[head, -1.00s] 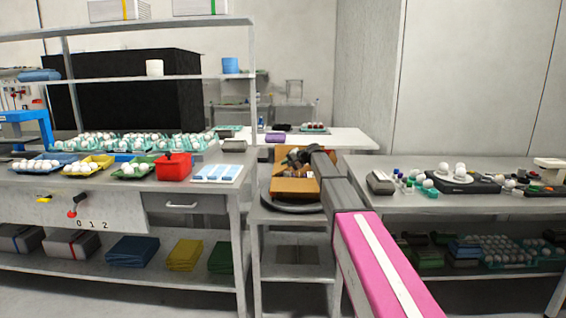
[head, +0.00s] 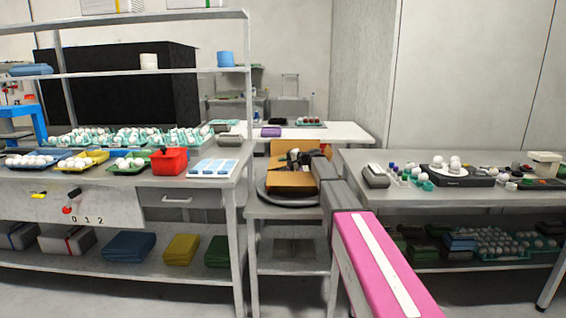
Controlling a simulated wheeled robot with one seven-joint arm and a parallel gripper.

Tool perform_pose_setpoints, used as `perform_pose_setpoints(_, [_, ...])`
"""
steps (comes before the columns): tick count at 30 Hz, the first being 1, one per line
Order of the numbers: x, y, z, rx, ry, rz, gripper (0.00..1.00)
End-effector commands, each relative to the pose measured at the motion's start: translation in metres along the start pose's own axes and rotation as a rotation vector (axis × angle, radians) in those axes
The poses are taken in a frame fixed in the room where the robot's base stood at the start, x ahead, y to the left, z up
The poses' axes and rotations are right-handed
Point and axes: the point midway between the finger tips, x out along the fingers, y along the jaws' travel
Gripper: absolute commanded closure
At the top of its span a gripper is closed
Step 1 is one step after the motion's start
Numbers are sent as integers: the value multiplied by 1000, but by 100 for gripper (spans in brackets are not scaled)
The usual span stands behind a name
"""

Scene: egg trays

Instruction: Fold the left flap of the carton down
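The open brown carton (head: 291,181) sits on a dark round turntable (head: 277,198) on the small middle stand. One panel stands up at its back and a brown panel faces me at the front. My arm, grey with a pink section, reaches from the lower right to the carton. My gripper (head: 296,158) is a small dark shape over the carton's opening. I cannot tell whether its fingers are open or shut. The carton's left flap cannot be made out clearly, and my arm hides the carton's right side.
The left bench holds egg trays (head: 127,169), a red box (head: 170,161) and a white-blue sheet (head: 214,168). The right bench carries a black scale-like device (head: 457,177) and eggs. A white table (head: 345,133) stands behind the carton.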

Motion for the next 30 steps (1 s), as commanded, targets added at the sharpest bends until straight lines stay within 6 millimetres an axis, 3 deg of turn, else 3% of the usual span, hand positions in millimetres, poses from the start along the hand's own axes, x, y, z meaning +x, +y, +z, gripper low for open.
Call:
perform_pose_setpoints(1, [0, 0, 0, -1, 0, 1, 90])
perform_pose_setpoints(3, [0, 0, 0, -1, 0, 1, 71])
perform_pose_setpoints(14, [-1, -4, 0, -1, 0, 1, 71])
perform_pose_setpoints(21, [-9, -39, -4, -3, 1, 1, 71])
perform_pose_setpoints(30, [3, -81, 45, -2, -1, 0, 71])
